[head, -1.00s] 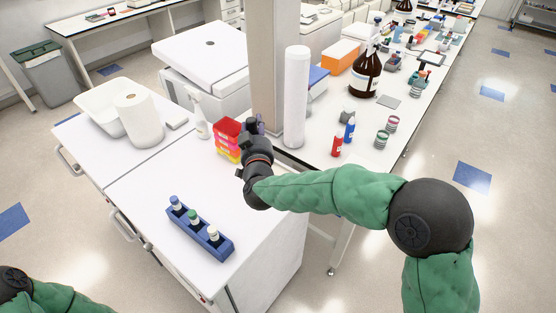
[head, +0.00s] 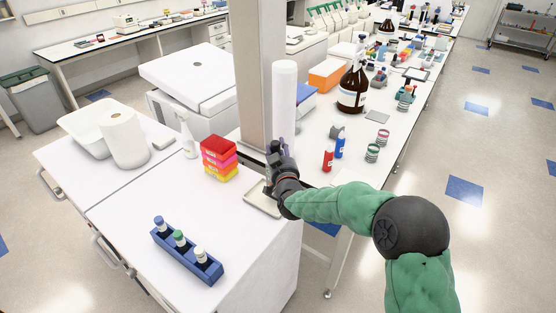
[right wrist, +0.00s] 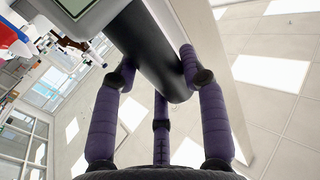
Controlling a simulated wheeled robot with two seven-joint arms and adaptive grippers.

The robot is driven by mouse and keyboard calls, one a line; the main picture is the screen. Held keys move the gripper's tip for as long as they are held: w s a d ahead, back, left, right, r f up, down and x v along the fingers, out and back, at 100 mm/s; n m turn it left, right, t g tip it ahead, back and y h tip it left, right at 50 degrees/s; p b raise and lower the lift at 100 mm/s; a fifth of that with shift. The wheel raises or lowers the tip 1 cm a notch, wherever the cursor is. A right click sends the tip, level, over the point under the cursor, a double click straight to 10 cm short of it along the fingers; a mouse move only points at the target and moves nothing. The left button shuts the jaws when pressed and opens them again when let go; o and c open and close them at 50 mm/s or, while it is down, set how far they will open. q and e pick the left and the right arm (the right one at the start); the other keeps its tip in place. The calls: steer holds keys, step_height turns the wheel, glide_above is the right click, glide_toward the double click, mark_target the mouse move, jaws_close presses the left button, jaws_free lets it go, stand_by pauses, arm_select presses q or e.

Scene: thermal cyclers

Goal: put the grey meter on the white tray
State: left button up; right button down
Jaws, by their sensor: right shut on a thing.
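My right gripper (head: 274,160) is at the near side of the grey pillar, above the far edge of the white tray (head: 262,206), which lies flat on the white bench. In the right wrist view, my right gripper (right wrist: 157,78) has its purple fingers closed around the dark, rounded part of the grey meter (right wrist: 152,45). A pale end with a greenish screen shows at the top of that view. In the head view the meter is mostly hidden by the gripper and hard to make out. The visible part of the tray is empty. My left gripper is out of view.
Stacked coloured boxes (head: 219,158) stand left of the tray. A blue rack (head: 186,257) with small bottles is nearer. The pillar (head: 262,70) and a tall white cylinder (head: 284,100) rise behind the gripper. Bench space between rack and tray is clear.

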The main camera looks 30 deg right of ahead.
step_height(320, 180, down, 3)
steer(key=shift+f+b, duration=0.1)
steer(key=shift+b, duration=0.4)
steer(key=c, duration=0.7)
jaws_free()
